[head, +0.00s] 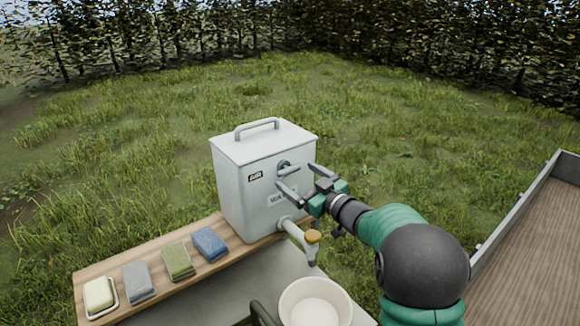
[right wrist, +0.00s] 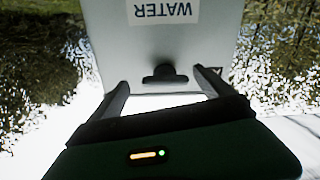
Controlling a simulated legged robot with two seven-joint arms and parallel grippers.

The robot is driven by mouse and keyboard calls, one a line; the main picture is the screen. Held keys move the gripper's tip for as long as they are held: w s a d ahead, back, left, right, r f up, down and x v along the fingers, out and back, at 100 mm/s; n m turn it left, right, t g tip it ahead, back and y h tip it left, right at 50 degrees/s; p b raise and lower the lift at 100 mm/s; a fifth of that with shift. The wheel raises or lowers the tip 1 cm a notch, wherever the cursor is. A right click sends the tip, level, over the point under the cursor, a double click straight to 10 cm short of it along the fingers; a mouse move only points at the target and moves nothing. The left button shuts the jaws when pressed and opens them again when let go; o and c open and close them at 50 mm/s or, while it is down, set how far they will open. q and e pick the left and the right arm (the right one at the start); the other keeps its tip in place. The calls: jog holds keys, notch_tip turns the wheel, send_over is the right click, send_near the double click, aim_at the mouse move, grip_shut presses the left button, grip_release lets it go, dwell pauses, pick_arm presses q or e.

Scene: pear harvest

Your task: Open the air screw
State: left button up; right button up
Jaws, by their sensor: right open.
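The air screw (head: 285,167) is a small dark knob with a crossbar on the front of the grey-white water tank (head: 240,200), above its WATER label. In the right wrist view the picture is upside down, and the screw (right wrist: 165,74) shows as a dark T-shaped knob between the fingers. My right gripper (head: 296,176) is open in front of the tank, its two fingers to either side of the screw. In the wrist view the right gripper (right wrist: 160,80) holds nothing; I cannot tell whether a finger touches the screw. My left gripper is not in view.
A tap (head: 312,238) with a yellow-orange top juts from the tank's lower front, above a cream bowl (head: 315,305). Soap (head: 98,292) and folded grey, green and blue cloths lie on the wooden shelf (head: 165,262). A wooden-floored trailer bed (head: 535,240) is at right.

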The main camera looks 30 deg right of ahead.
aim_at(290, 171)
jog(key=w, duration=0.1)
jog(key=w+a+r, duration=0.1)
jog(key=shift+w+a+p, duration=0.1)
jog(key=shift+w+p, duration=0.25)
jog(key=shift+w+a+r, duration=0.15)
jog(key=shift+w+a, duration=0.05)
jog(key=shift+w, duration=0.05)
jog(key=shift+w+d+f, duration=0.1)
jog(key=shift+w+f, duration=0.1)
jog(key=shift+w+d+f, duration=0.1)
jog(key=shift+d, duration=0.05)
jog(key=shift+c, duration=0.4)
jog(key=shift+d, duration=0.25)
jog(key=c, duration=0.5)
jog(key=shift+a, duration=0.25)
jog(key=c, duration=0.8)
